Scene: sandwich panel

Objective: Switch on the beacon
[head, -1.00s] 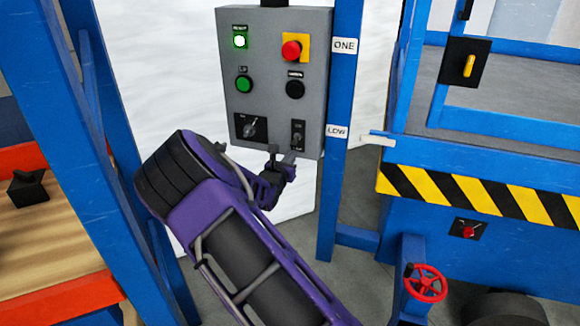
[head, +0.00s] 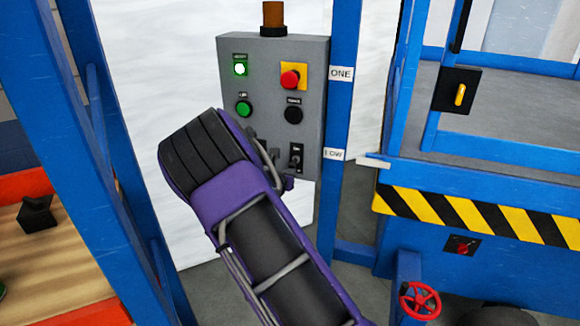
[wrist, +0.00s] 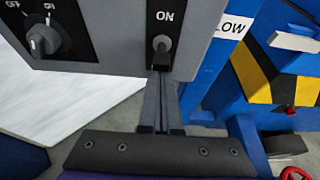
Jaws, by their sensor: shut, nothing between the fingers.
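The beacon (head: 273,15) is a dark amber-brown cylinder on top of the grey control box (head: 310,110); it shows no glow. A toggle switch (head: 295,158) sits low on the right of the box. In the wrist view the toggle switch (wrist: 162,46) has a dark plate marked ON above it; I cannot tell its lever position for sure. My gripper (wrist: 161,70) is shut and empty, its fingertips just below the toggle; I cannot tell whether they touch. In the head view my arm hides much of the gripper.
A rotary knob (wrist: 42,40) is left of the toggle. The box also has a lit green lamp (head: 240,68), a green button (head: 244,107), a red button (head: 290,79) and a black button (head: 293,115). A blue post (head: 340,120) stands close on the right.

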